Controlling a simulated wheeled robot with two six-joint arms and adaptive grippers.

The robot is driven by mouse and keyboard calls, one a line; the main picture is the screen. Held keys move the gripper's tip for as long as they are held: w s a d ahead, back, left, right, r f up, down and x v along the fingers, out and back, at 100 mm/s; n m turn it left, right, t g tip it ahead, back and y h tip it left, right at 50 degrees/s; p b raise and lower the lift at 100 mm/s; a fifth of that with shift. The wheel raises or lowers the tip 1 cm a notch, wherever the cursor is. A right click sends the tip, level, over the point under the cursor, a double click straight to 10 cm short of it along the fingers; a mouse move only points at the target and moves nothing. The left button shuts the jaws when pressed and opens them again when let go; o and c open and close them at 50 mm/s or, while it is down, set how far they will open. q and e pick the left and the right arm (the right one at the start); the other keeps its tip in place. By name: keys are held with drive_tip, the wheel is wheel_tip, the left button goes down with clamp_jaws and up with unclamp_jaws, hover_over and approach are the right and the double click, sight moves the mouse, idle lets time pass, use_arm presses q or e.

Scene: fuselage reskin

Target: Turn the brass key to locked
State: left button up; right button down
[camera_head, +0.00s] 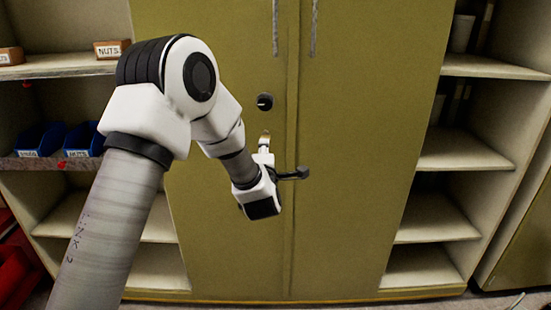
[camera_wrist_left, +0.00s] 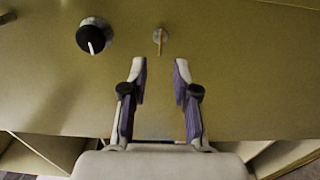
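The small brass key (camera_wrist_left: 160,41) sits in a round silver lock plate on the olive cabinet door; its thin edge points up and down in the left wrist view. It also shows as a small brass spot (camera_head: 265,137) in the head view, below a black round knob (camera_head: 265,101). The knob also shows in the left wrist view (camera_wrist_left: 91,37). My left gripper (camera_wrist_left: 160,70) is open and empty. Its fingers point at the key, one to each side of its line, with a gap left before it. In the head view my left gripper (camera_head: 264,153) is just below the key. My right gripper is in neither view.
The cabinet has two closed olive doors (camera_head: 350,130) with vertical metal handles (camera_head: 275,28) near the seam. Open shelves flank it, with blue bins (camera_head: 40,140) and a box labelled NUTS (camera_head: 112,48) on the left. The door face around the key is otherwise clear.

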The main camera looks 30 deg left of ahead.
sight(266, 137)
use_arm(q)
drive_tip(key=x, duration=0.7)
drive_tip(key=shift+w+p, duration=0.15)
drive_tip(key=shift+p, duration=0.15)
clamp_jaws()
